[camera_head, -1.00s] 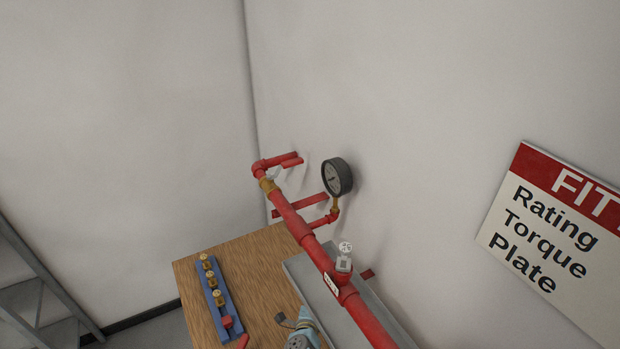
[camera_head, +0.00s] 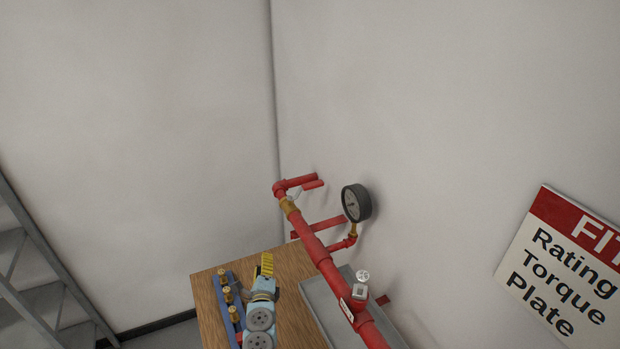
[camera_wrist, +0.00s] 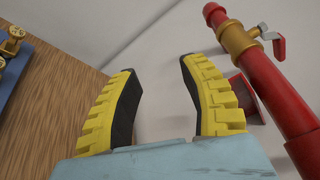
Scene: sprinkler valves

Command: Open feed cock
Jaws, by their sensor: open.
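A brass valve (camera_head: 289,206) sits on the red pipe (camera_head: 322,255) near the corner; I take it for the feed cock. In the wrist view the brass valve (camera_wrist: 238,38) has a silver stem and a small red lever (camera_wrist: 279,48). My gripper (camera_head: 266,264) is above the wooden bench, left of the pipe. In the wrist view my gripper (camera_wrist: 158,68) has its yellow, black-padded fingers spread, with nothing between them. The valve lies beyond and right of the right finger, apart from it.
A round gauge (camera_head: 357,203) stands on a side branch by the wall. A sprinkler head (camera_head: 362,285) rises from the pipe. A blue rack (camera_head: 218,289) of brass fittings lies on the wooden bench (camera_head: 208,318). Metal stairs (camera_head: 35,265) are at left.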

